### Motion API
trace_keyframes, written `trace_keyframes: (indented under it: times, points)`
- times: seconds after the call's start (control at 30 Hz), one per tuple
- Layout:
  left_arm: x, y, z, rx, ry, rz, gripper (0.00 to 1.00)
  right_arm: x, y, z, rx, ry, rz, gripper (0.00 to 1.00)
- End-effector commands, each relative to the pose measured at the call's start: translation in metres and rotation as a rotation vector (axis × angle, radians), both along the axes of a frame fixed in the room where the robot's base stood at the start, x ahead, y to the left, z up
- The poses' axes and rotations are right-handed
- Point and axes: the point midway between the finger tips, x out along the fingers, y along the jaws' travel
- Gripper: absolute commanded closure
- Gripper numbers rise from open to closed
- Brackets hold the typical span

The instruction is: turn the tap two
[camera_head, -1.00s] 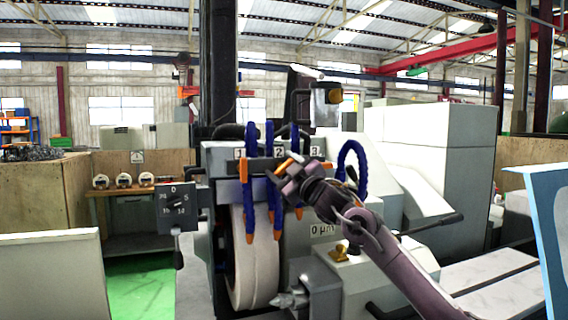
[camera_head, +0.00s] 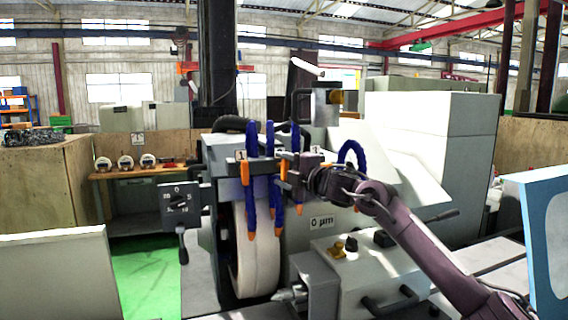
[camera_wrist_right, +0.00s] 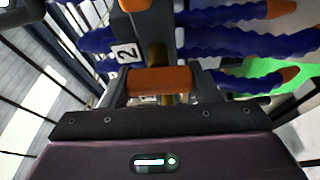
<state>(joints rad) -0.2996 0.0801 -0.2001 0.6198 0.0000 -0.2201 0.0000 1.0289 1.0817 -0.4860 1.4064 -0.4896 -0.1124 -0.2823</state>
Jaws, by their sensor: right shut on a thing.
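The grinder's tap row carries number plates and blue coolant hoses with orange nozzles. My right gripper (camera_head: 295,165) is at the middle of this row, in front of tap two. In the right wrist view, its jaws are shut on the orange handle of tap two (camera_wrist_right: 160,80), beside the plate marked 2 (camera_wrist_right: 125,53). In the head view, an orange piece (camera_head: 284,170) stands nearly upright at the jaws, and the gripper hides plates 2 and 3. Plate 1 (camera_head: 240,155) shows at the left. My left gripper is in neither view.
Blue hoses (camera_head: 252,180) hang close to the gripper, in front of the pale grinding wheel (camera_head: 262,255).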

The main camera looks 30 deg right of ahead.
Motion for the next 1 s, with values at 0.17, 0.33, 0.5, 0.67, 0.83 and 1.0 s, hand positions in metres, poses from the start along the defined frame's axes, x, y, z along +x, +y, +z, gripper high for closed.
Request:
trace_keyframes:
  times: [0.17, 0.33, 0.5, 0.67, 0.83, 1.0]
  points:
    - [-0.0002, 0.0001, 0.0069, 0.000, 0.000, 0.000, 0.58, 0.0003, 0.0012, -0.0017, -0.054, 0.018, 0.002, 0.66]
    - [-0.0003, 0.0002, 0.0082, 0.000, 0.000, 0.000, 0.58, 0.0003, 0.0011, -0.0029, -0.075, 0.023, 0.002, 0.66]
    - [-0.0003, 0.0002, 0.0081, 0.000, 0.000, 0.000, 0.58, 0.0003, 0.0011, -0.0035, -0.079, 0.025, 0.002, 0.66]
    - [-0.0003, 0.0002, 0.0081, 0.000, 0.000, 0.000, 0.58, 0.0003, 0.0012, -0.0038, -0.079, 0.025, 0.002, 0.66]
    - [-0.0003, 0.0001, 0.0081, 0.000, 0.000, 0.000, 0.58, 0.0003, 0.0010, -0.0034, -0.079, 0.024, 0.001, 0.29]
    - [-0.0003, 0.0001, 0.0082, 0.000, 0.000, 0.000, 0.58, 0.0002, 0.0006, -0.0022, -0.076, 0.021, 0.001, 0.22]
